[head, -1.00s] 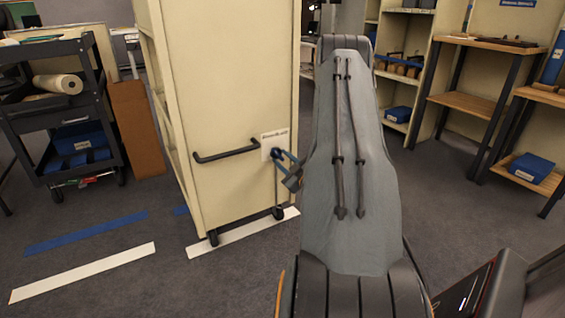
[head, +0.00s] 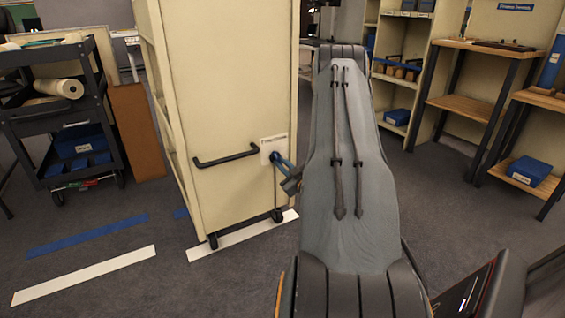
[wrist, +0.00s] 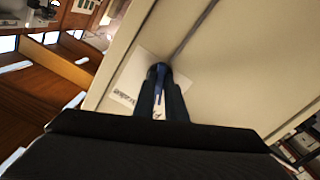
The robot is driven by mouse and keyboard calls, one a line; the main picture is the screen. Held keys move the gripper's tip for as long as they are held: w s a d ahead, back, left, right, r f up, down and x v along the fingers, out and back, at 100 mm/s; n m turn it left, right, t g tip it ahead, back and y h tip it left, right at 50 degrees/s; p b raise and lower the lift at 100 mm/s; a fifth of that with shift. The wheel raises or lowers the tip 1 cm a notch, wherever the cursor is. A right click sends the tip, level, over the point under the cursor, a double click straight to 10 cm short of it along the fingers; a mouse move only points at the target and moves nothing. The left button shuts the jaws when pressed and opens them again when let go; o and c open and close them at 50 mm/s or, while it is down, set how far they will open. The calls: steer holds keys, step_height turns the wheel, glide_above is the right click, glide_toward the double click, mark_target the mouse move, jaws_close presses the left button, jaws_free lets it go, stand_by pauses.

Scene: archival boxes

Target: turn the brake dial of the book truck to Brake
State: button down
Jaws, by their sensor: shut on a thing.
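The book truck (head: 222,110) is a tall cream cabinet on small black casters, with a black bar handle (head: 226,158) on its end panel. A white label plate (head: 270,144) sits right of the handle, and the blue brake dial (wrist: 158,70) is on it. My gripper (head: 279,160) reaches the plate from the right and is shut on the dial. In the wrist view the dial shows between my two dark fingers, with the plate (wrist: 128,88) tilted around it. The print on the plate is too small or covered to read, so the dial's setting is unclear.
A dark cart (head: 62,120) with paper rolls and blue bins stands at the left beside a brown panel (head: 137,132). White floor tape (head: 85,275) and blue tape (head: 88,234) lie on the carpet. Wooden shelves (head: 468,108) stand at the right.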

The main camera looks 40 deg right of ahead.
steer(key=m+p, duration=0.2)
steer(key=m, duration=0.2)
steer(key=m+p, duration=0.3)
steer(key=m, duration=0.1)
steer(key=m+p, duration=0.3)
steer(key=m, duration=0.1)
steer(key=shift+a, duration=0.25)
steer(key=shift+f+p, duration=0.1)
steer(key=shift+p, duration=0.2)
steer(key=c, duration=1.8)
jaws_free()
steer(key=p+v, duration=0.2)
steer(key=v, duration=0.5)
steer(key=shift+s, duration=0.35)
